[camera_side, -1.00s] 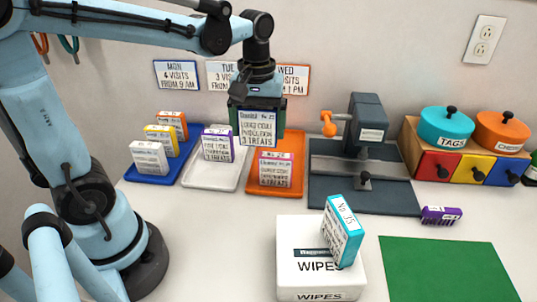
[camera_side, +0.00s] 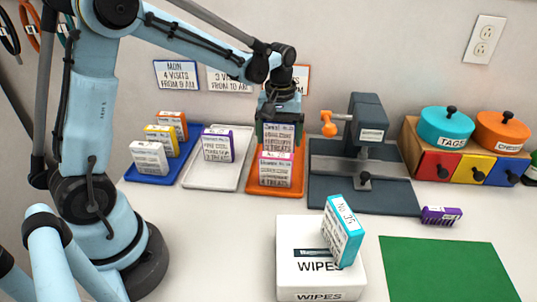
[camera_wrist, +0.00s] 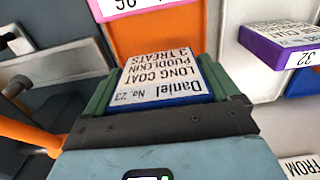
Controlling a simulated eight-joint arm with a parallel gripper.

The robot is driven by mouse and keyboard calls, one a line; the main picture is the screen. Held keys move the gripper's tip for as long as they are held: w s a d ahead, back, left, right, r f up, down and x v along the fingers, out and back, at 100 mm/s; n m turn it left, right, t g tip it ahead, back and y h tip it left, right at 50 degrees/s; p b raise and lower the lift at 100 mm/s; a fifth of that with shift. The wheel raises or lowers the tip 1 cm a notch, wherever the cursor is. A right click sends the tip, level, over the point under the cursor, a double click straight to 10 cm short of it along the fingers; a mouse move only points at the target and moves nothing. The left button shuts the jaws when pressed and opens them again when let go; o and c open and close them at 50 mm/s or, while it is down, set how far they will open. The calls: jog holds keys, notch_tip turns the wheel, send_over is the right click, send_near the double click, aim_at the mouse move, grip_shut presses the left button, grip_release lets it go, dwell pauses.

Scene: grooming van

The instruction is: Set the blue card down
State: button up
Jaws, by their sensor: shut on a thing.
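My gripper (camera_side: 280,132) is shut on the blue card (camera_side: 284,142). In the wrist view the blue card (camera_wrist: 160,78) has a white label reading Daniel, No. 23, long coat, and a blue edge, and it sits between the green fingers. The gripper is over the orange tray (camera_side: 254,184), at its back part. A pink-topped card (camera_side: 276,170) stands in the tray in front of the held card and hides its lower part. I cannot tell whether the blue card touches the tray (camera_wrist: 168,40).
A white tray (camera_side: 196,180) with a purple card (camera_side: 217,147) and a blue tray (camera_side: 140,178) with 3 cards lie to the left. A dark press (camera_side: 365,145) stands close on the right. A wipes box (camera_side: 300,245) bearing a teal card (camera_side: 342,230) is in front.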

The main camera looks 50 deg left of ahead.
aim_at(279, 149)
jog(key=shift+f, duration=2.2)
jog(key=shift+f, duration=0.1)
jog(key=o, duration=0.8)
